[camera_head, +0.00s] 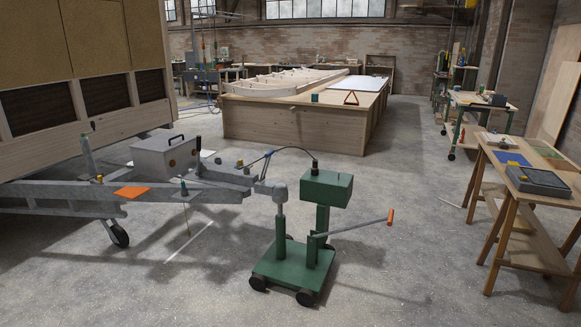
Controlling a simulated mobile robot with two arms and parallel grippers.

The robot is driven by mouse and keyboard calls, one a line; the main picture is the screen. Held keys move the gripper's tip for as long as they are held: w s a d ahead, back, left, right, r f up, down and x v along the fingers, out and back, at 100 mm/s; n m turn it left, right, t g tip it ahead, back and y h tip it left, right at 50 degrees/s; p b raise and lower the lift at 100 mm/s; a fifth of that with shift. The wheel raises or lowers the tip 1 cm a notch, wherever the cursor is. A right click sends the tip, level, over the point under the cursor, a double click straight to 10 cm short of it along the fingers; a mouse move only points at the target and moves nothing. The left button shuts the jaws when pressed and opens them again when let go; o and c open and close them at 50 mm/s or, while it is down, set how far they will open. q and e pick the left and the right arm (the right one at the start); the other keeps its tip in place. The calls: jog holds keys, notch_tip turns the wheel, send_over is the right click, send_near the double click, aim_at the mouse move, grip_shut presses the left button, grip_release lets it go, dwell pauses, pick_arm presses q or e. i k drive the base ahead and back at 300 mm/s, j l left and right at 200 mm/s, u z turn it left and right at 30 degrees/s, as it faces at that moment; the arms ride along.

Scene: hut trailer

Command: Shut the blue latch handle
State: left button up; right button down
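A small blue piece (268,154), which looks like the latch handle, stands raised above the grey coupling head (271,188) at the front end of the trailer's drawbar (215,187). It is small and partly merges with a dark curved cable, so its exact angle is hard to tell. The coupling head sits at the top of a post on a green wheeled cart (291,266). Neither of my grippers is in view, and nothing is seen touching the handle.
The cart has a green box (327,188) and a long lever with an orange grip (390,217) sticking out right. A grey toolbox (164,158) and an orange plate (132,192) are on the drawbar. A wooden table (525,189) stands right. The floor in front is clear.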

aim_at(269, 154)
jog(key=i+u, duration=0.1)
jog(key=i, duration=0.55)
jog(key=i+l+u, duration=0.15)
jog(key=i, duration=0.5)
jog(key=i+l+u, duration=0.1)
jog(key=i, duration=0.55)
jog(key=i+l+u, duration=0.25)
jog(key=i+u, duration=0.15)
jog(key=i+l+u, duration=0.8)
